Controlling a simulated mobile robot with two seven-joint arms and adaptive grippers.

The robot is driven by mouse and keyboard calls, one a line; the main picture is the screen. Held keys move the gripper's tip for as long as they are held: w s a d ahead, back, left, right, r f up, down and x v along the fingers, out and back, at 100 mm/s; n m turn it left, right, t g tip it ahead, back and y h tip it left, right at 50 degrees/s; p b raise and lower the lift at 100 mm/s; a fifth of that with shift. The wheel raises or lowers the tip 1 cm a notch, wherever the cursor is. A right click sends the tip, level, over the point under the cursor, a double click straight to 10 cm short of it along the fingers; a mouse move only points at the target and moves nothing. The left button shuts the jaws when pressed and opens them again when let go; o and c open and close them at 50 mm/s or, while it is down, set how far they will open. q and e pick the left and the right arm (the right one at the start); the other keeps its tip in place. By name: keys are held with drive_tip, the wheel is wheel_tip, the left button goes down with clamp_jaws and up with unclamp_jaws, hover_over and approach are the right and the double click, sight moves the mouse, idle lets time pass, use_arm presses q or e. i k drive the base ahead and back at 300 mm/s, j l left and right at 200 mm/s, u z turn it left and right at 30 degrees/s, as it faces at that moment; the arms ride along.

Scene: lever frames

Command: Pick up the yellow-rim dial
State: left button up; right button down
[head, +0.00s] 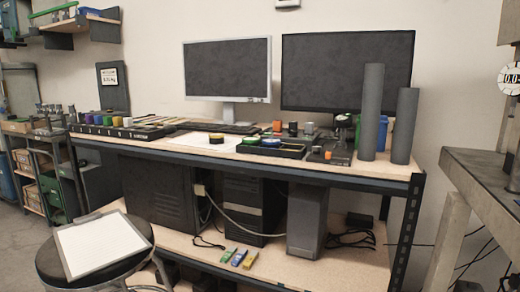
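A small round dark thing with a yellow band (216,139), which looks like the yellow-rim dial, sits on a white sheet (200,141) on the workbench. It is left of a black tray (272,149) and in front of the monitors. It is too small to make out its face. Neither of my grippers shows in the head view.
The bench (330,170) also holds a white-framed monitor (227,68), a black monitor (345,72) and two tall grey cylinders (373,112) at its right end. A stool (95,248) with a clipboard stands at front left. Another table (485,165) is at right.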

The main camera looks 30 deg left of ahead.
sight(216, 139)
drive_tip(key=u, duration=1.3)
